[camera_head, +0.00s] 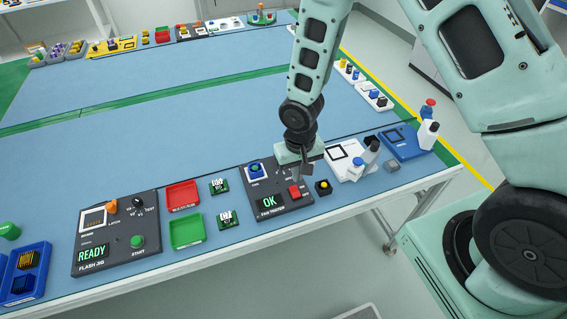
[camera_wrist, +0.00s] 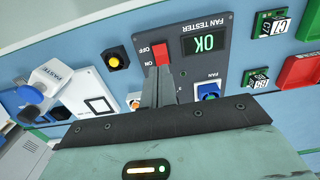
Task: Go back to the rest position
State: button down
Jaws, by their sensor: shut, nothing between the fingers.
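My gripper (camera_head: 299,174) is shut and empty, pointing down over the dark fan tester (camera_head: 258,180). In the wrist view my gripper (camera_wrist: 161,72) has its fingertips right beside the red ON/OFF switch (camera_wrist: 159,53); I cannot tell whether they touch it. The tester's screen (camera_wrist: 205,44) reads OK in green.
A small block with a yellow button (camera_head: 323,187) stands just right of the tester. The white paste station (camera_head: 343,161) and a blue station (camera_head: 400,143) lie further right. Red (camera_head: 182,194) and green (camera_head: 187,231) trays, green boards (camera_head: 219,186) and the flash station (camera_head: 117,234) lie left.

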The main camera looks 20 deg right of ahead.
jog(key=s+a+r+n, duration=0.2)
jog(key=s+a+r, duration=0.15)
jog(key=r, duration=0.45)
jog(key=s+a+r+n, duration=0.2)
jog(key=s+r, duration=0.2)
jog(key=r, duration=0.4)
jog(key=s+r+n, duration=0.3)
jog(key=s+r, duration=0.5)
jog(key=s, duration=0.4)
jog(key=shift+s+a+r+n+y, duration=0.25)
jog(key=shift+a+r+n+y, duration=0.05)
jog(key=shift+a+n, duration=0.1)
